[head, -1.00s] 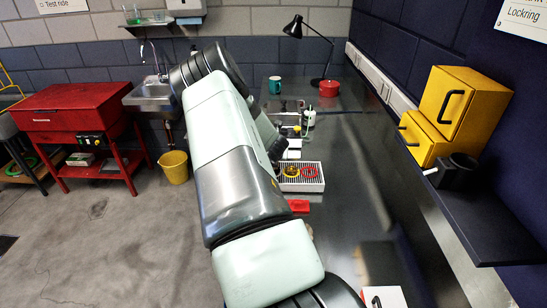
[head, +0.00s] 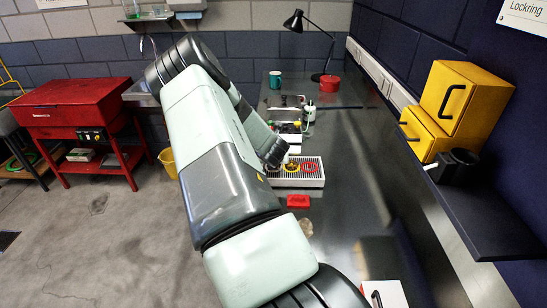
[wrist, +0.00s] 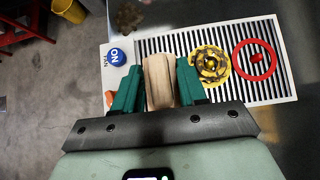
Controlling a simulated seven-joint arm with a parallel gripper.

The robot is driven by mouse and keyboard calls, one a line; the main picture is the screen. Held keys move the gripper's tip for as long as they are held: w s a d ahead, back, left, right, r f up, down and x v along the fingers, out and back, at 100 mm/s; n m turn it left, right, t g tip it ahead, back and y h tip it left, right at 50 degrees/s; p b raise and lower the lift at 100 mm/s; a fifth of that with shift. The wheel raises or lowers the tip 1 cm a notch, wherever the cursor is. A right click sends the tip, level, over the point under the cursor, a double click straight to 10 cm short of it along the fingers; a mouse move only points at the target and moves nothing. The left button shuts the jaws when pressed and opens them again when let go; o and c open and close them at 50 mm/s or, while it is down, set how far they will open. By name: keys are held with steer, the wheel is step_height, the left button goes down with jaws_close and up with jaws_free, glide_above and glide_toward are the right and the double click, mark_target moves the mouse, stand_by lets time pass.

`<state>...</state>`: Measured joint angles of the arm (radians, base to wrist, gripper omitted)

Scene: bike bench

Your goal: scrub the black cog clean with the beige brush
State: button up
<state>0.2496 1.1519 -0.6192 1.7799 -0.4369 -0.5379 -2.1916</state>
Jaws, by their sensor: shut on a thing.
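The beige brush (wrist: 159,80) is held between the green fingers of my gripper (wrist: 158,88), which is shut on it. In the wrist view, the brush overlaps the left part of a slatted tray; its height above the tray is unclear. A dark, brownish toothed piece (wrist: 130,17), which looks like the black cog, lies beyond the tray's top left edge, apart from the brush. In the head view, my arm hides the brush, and I cannot make out the cog or my fingertips.
The slatted tray (head: 312,182) carries a yellow cog (wrist: 210,63) and a red ring (wrist: 271,60). A blue "ON FAN" button (wrist: 117,56) sits at its left. A red block (head: 298,201) lies in front of the tray.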

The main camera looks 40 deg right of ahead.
stand_by(0.6)
steer(key=shift+w+d, duration=1.4)
steer(key=shift+w, duration=0.05)
steer(key=shift+s+a, duration=1.45)
steer(key=shift+s, duration=0.05)
steer(key=shift+w+d, duration=1.45)
steer(key=shift+w, duration=0.05)
steer(key=shift+s+a, duration=0.1)
steer(key=shift+s+a, duration=1.35)
steer(key=shift+s, duration=0.05)
steer(key=shift+w+d, duration=0.1)
